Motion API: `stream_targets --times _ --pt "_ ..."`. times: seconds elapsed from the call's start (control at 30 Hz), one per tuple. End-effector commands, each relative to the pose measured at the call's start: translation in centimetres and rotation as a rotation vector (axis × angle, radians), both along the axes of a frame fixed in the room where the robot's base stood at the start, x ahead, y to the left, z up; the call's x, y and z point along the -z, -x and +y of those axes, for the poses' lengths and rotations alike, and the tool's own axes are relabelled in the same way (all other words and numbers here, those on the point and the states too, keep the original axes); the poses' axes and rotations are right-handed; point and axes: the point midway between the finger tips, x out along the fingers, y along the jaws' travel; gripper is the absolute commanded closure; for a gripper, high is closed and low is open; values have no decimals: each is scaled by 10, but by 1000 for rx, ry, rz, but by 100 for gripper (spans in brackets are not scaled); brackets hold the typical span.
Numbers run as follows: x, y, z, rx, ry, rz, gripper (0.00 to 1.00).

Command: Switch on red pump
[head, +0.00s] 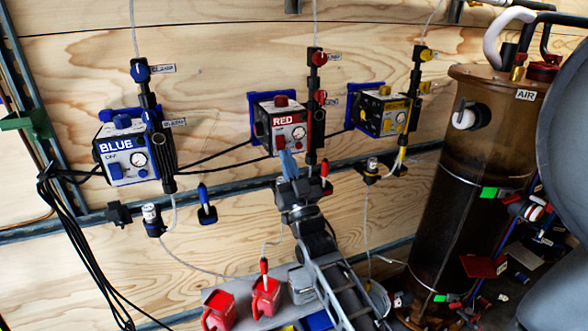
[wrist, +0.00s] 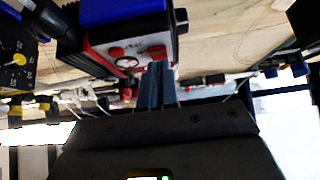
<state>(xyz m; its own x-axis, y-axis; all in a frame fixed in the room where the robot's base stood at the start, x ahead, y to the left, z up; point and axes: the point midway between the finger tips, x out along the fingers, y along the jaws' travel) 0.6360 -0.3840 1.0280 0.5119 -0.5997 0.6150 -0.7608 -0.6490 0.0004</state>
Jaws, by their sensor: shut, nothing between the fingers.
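The red pump (head: 281,122) is a box on the wooden wall with a white front, red trim, a RED label and a round gauge. My gripper (head: 288,158) is just below its front, with blue fingers shut and empty, pointing up at the lower edge. In the wrist view the pump (wrist: 125,40) appears upside down, with its gauge and a red switch (wrist: 157,52) on the front. The shut fingers (wrist: 158,72) end close to that switch. I cannot tell whether they touch it. The switch position is unclear.
The blue pump (head: 125,150) is to the left and the yellow pump (head: 380,108) to the right. A red-handled valve (head: 325,172) stands close right of my gripper. Red jugs (head: 264,297) sit below. A brown AIR tank (head: 460,180) fills the right side.

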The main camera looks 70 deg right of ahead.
Motion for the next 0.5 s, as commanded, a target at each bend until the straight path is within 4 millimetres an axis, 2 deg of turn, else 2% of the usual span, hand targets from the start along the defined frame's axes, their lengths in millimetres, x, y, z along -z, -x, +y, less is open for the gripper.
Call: stream_targets --times 0.17,0.5 --pt "1 -7 -8 -1 0 -1 100" --pt "2 -7 -8 -1 0 -1 100"
